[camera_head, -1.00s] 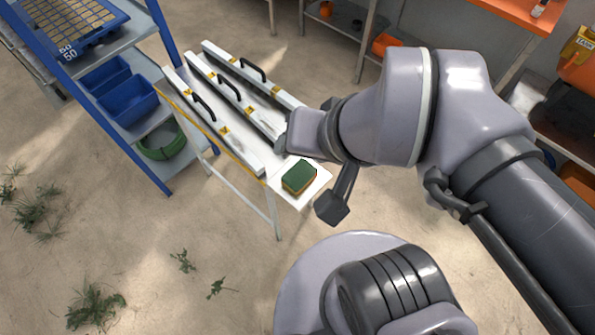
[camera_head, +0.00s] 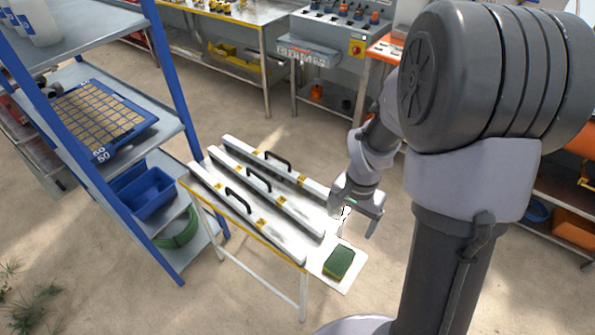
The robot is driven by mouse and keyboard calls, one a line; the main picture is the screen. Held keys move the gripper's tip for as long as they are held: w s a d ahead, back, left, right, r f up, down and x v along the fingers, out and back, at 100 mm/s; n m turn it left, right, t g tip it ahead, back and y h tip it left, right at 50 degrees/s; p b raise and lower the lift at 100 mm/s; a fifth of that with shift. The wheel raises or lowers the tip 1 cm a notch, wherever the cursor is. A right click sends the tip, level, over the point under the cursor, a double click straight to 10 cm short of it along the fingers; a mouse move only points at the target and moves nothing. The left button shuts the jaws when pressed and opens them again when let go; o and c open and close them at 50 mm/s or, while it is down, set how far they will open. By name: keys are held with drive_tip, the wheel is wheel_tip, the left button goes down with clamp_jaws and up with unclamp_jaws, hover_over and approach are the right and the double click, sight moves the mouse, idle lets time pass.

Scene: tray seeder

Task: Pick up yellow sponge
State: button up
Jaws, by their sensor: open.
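The yellow sponge (camera_head: 339,262) has a green top, with yellow showing along its side. It lies flat on a white sheet (camera_head: 350,281) at the near right end of the narrow table. My gripper (camera_head: 355,222) is open above and behind the sponge, close to the ends of the white bars. It is apart from the sponge and holds nothing that I can see. Part of the gripper is hard to make out against the pale table.
White bars with black handles (camera_head: 238,200) fill most of the table beside the sponge. A blue shelf rack (camera_head: 179,125) with a seed tray and blue bins stands at left. A machine bench (camera_head: 335,60) is at the back.

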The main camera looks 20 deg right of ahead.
drive_tip(key=b, duration=0.5)
hover_over(340, 258)
drive_tip(key=d, duration=0.1)
wheel_tip(340, 258, down, 14)
drive_tip(key=shift+r, duration=0.1)
drive_tip(key=f+b, duration=0.2)
drive_tip(key=f, duration=0.1)
drive_tip(key=a+f+b, duration=0.1)
drive_tip(key=f, duration=0.1)
drive_tip(key=shift+f, duration=0.25)
drive_tip(key=shift+r, duration=0.15)
drive_tip(key=shift+c, duration=0.7)
drive_tip(key=c, duration=1.3)
drive_tip(key=shift+r, duration=0.1)
